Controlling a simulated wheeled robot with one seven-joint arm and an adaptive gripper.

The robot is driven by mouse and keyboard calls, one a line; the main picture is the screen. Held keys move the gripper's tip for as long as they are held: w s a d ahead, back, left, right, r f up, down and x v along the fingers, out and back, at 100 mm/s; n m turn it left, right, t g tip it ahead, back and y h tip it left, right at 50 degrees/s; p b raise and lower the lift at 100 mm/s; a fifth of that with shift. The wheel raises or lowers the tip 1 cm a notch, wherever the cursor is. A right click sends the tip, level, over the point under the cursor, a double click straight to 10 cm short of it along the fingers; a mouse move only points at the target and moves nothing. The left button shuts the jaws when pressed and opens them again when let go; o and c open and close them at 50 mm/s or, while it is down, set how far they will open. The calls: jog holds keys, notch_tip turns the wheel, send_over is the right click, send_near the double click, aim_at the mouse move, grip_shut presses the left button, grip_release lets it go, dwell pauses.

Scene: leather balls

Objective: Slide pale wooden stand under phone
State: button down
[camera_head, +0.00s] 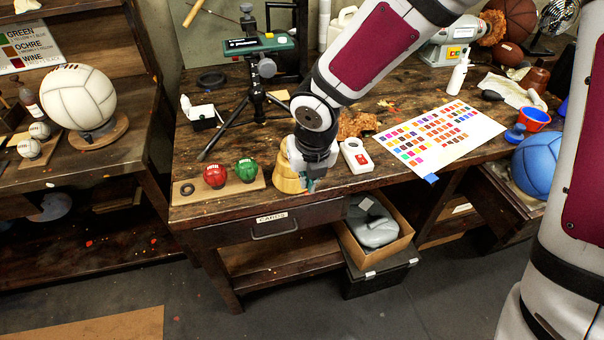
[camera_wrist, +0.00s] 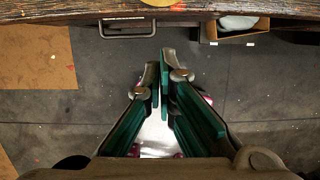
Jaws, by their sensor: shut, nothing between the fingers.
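A pale yellow-tan piece (camera_head: 285,181), which looks like the wooden stand, is at the bench's front edge, partly hidden by my gripper (camera_head: 311,185). My gripper is just right of it in the head view, pointing down; I cannot tell whether they touch. A small yellow part of that piece (camera_wrist: 158,2) shows at the top of the wrist view. There my gripper (camera_wrist: 164,65) is shut and empty, with its fingers over the floor, short of the bench edge. I cannot make out a phone for certain; a white device with a red patch (camera_head: 356,156) lies right of my gripper.
A wooden board (camera_head: 240,188) with a red ball (camera_head: 214,175) and a green ball (camera_head: 246,169) lies left of my gripper. A black tripod (camera_head: 258,100) stands behind. A colour chart (camera_head: 440,137) lies to the right. An open box (camera_head: 375,230) is below the bench.

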aim_at(299, 187)
jog(key=w+f, duration=0.1)
jog(key=f, duration=0.2)
jog(key=w+a+f+b, duration=0.1)
jog(key=w+f, duration=0.1)
jog(key=f, duration=0.1)
jog(key=w+f+b, duration=0.1)
jog(key=w+f, duration=0.1)
jog(key=f, duration=0.1)
jog(key=shift+a+f, duration=0.3)
jog(key=shift+f, duration=0.1)
jog(key=shift+w+a, duration=0.15)
jog(key=shift+w, duration=0.4)
jog(key=w+b, duration=0.1)
jog(key=w, duration=0.1)
jog(key=w+a, duration=0.1)
jog(key=w, duration=0.2)
jog(key=w+a+b, duration=0.1)
jog(key=w, duration=0.2)
jog(key=shift+a+f+b, duration=0.15)
jog(key=shift+f+b, duration=0.05)
jog(key=shift+b, duration=0.15)
jog(key=shift+w+a+r, duration=0.1)
jog(key=shift+w+r, duration=0.05)
jog(key=shift+w, duration=0.2)
jog(key=shift+s, duration=0.1)
